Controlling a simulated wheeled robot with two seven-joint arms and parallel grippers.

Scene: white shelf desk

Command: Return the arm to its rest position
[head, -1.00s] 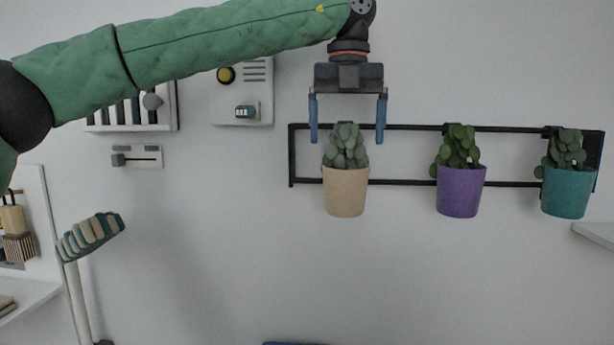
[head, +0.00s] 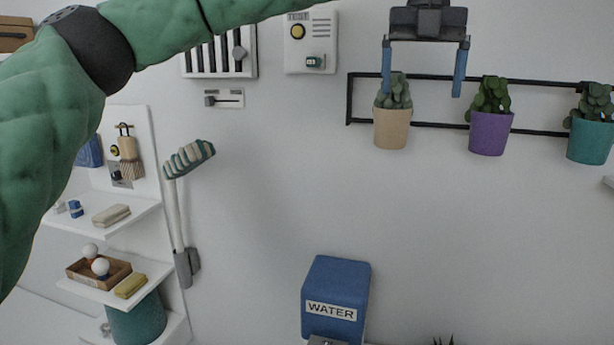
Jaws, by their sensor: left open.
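My left arm, in a green padded sleeve, reaches in from the left across the top of the head view. Its gripper (head: 424,72) points down with its two blue fingers wide apart and nothing held between them. The fingers appear over the beige pot (head: 393,128) and its plant, one near the plant's left edge and the other to its right. I cannot tell how far in front of the plant they are. My right gripper is not in view.
A black wall rack (head: 435,125) holds the beige pot, a purple pot (head: 490,133) and a teal pot (head: 590,141). A blue water box (head: 337,285) stands below. The middle wall is bare.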

